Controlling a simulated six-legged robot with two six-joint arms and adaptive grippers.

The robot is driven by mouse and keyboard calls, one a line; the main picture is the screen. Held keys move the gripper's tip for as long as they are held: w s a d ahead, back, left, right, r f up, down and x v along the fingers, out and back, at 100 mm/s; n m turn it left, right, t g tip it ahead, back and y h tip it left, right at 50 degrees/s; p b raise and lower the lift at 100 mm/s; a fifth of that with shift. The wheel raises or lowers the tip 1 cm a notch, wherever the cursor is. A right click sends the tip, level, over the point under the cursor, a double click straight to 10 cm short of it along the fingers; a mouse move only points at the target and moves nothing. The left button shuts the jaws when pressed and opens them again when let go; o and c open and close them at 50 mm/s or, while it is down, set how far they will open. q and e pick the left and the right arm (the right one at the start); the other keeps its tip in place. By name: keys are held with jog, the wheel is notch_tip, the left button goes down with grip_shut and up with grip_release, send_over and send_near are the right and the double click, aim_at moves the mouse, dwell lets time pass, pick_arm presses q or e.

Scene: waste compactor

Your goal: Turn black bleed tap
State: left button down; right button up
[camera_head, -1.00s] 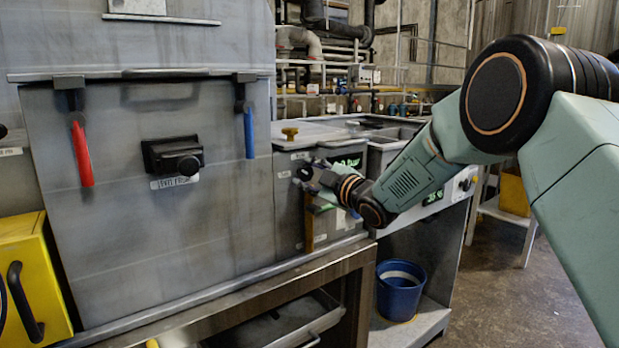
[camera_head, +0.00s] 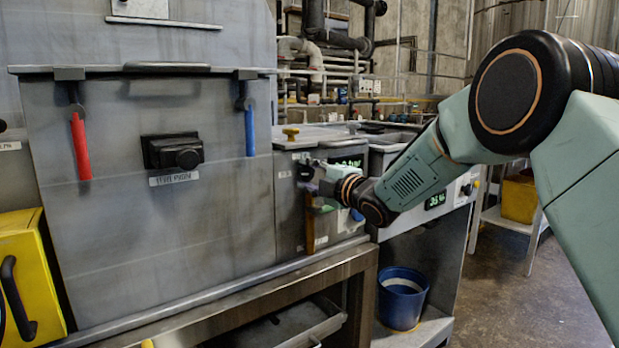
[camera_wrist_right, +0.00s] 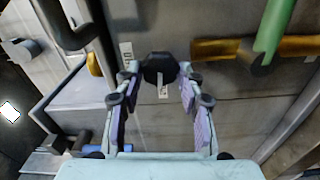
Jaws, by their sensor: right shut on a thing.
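The black bleed tap (camera_wrist_right: 160,68), a dark knob with a pale stripe, sits on the grey panel in the right wrist view. My left gripper is not in view.
A red lever (camera_head: 81,147) and a blue lever (camera_head: 249,132) hang on the large panel to the left. A blue bucket (camera_head: 402,300) stands below the arm.

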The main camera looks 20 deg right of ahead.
jog(key=shift+d+r, duration=0.1)
jog(key=shift+r, duration=0.1)
jog(key=o, duration=0.8)
jog(key=shift+w, duration=0.1)
jog(key=o, duration=0.3)
jog(key=shift+w+f, duration=0.1)
jog(key=shift+f, duration=0.1)
jog(key=shift+o, duration=0.2)
jog(key=shift+s+d, duration=0.2)
jog(key=shift+s, duration=0.4)
jog(key=v, duration=1.1)
jog(key=shift+a+r, duration=0.1)
